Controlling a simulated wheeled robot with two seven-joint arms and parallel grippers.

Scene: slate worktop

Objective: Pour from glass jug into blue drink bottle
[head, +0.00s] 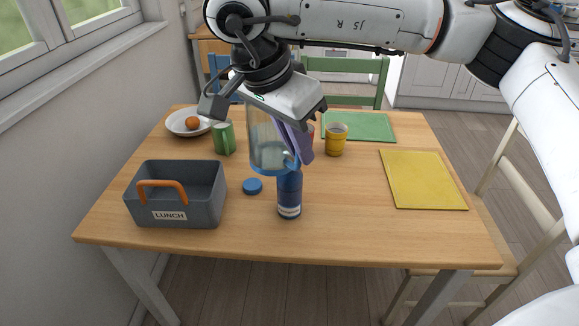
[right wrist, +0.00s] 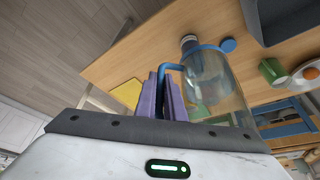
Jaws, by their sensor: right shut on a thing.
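The clear glass jug (head: 262,143) with a blue rim and blue handle hangs over the table, tipped with its mouth low. Its rim is at the top of the blue drink bottle (head: 290,197), which stands upright with its opening hidden behind the rim. My right gripper (head: 299,143) is shut on the jug's handle. In the right wrist view its purple fingers (right wrist: 162,98) close around the blue handle, and the jug (right wrist: 208,78) has its rim beside the bottle top (right wrist: 189,42). I cannot make out any liquid stream. My left gripper is not in view.
A blue cap (head: 252,186) lies left of the bottle. A grey lunch box (head: 196,207) stands front left. Green (head: 357,127) and yellow (head: 424,180) mats lie right.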

